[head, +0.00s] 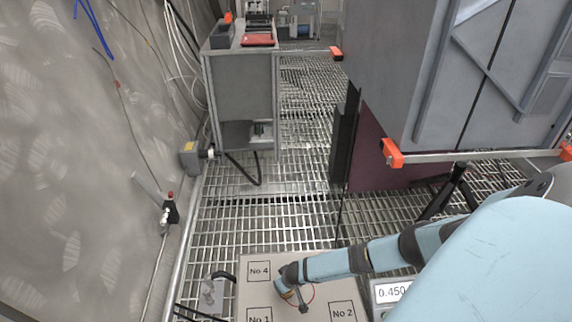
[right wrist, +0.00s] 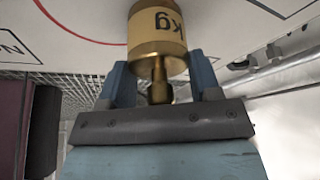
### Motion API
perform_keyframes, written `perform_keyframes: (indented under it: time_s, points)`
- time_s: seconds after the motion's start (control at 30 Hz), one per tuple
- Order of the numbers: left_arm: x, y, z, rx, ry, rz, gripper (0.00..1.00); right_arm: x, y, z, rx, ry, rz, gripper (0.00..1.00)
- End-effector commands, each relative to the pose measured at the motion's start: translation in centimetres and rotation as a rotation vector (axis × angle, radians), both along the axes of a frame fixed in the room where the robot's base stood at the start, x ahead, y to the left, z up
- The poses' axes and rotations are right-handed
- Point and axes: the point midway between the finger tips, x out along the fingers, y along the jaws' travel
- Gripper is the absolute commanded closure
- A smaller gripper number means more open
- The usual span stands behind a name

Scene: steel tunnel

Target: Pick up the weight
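The brass weight (right wrist: 157,32) stands on a pale board (head: 250,291); its "kg" marking appears upside down in the right wrist view. My right gripper (right wrist: 159,66) has its two blue fingers either side of the weight's narrow knob. Gaps show between the knob and both fingers, so the gripper looks open around it. In the head view my right arm reaches down to the board, and the weight is mostly hidden by the gripper (head: 291,284). My left gripper is in neither view.
The board has marked squares No 4, No 1 and No 2, and part of a red circle. A display (head: 392,291) reading 0.450 is right of it. A grey cabinet (head: 242,95) stands at back left, a large grey box (head: 440,70) at right. Grated floor lies between.

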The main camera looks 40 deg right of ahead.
Motion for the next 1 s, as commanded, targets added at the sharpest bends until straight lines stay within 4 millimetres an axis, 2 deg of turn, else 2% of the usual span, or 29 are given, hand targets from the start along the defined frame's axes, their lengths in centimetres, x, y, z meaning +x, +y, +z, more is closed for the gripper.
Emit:
perform_keyframes:
  time_s: [0.03,0.17,0.2,0.47,0.67,0.87,1.0]
  points:
    - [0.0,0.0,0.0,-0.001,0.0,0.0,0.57,0.0,0.0,0.0,0.0,0.0,0.0,0.66]
    - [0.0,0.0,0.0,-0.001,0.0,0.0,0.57,0.0,0.0,0.0,0.0,0.0,0.0,0.96]
    - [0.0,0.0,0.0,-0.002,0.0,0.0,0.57,0.0,0.0,0.0,0.0,0.0,0.0,1.0]
    - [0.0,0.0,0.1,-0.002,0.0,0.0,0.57,0.1,0.0,0.2,0.0,-0.002,-0.001,1.0]
    - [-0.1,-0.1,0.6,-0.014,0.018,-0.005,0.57,0.1,0.0,1.4,0.0,-0.002,-0.001,1.0]
    - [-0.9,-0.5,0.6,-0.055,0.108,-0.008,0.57,0.1,0.0,4.3,0.002,-0.002,0.001,1.0]
    - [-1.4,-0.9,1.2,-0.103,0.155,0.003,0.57,0.1,-0.1,7.2,0.001,-0.003,-0.001,1.0]
